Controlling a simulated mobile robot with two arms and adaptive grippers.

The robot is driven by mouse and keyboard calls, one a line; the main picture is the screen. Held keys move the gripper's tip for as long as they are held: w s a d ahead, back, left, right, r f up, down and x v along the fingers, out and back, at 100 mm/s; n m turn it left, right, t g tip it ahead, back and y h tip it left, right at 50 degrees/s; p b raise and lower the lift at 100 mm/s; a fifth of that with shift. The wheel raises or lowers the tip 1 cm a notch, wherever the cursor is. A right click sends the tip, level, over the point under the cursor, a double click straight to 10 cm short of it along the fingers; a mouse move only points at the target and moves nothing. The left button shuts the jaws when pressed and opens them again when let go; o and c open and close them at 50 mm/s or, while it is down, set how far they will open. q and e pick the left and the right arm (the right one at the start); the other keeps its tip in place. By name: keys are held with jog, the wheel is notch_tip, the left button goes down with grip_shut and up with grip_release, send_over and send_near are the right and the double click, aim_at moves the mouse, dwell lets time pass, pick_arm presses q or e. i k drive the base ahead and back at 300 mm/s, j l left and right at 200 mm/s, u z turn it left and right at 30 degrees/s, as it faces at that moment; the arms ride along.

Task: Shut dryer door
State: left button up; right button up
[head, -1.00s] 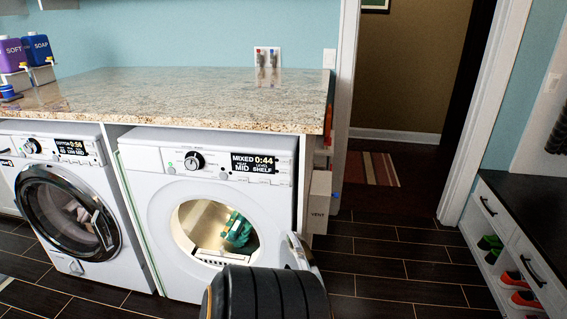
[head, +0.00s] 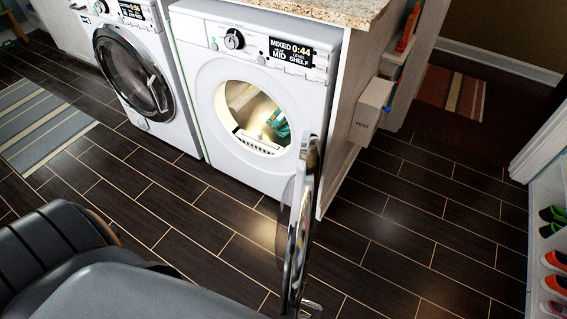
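The dryer (head: 213,90) is the white machine on the right of the pair, with a display reading MIXED 0:44. Its round door (head: 299,215) stands wide open, seen nearly edge-on, swung out toward me from the right side of the opening. The drum is lit, and a green item (head: 277,124) and a white rack show inside. A small metallic piece shows at the door's lower end; I cannot tell what it is. My dark arm parts fill the lower left. Neither gripper can be made out.
A washer (head: 137,75) with a shut round door stands left of the dryer. A granite counter (head: 290,10) is above. A white VENT box (head: 371,110) sticks out from the side panel right of the dryer. A shoe shelf (head: 537,235) is at far right. Dark tiled floor around the door is clear.

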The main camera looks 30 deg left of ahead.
aim_at(301, 222)
jog(key=i+l+u, duration=0.2)
jog(key=u, duration=0.3)
jog(key=l+u, duration=0.5)
jog(key=i+l+u, duration=0.1)
jog(key=l+u, duration=0.4)
jog(key=k+z, duration=0.25)
jog(key=k, duration=0.15)
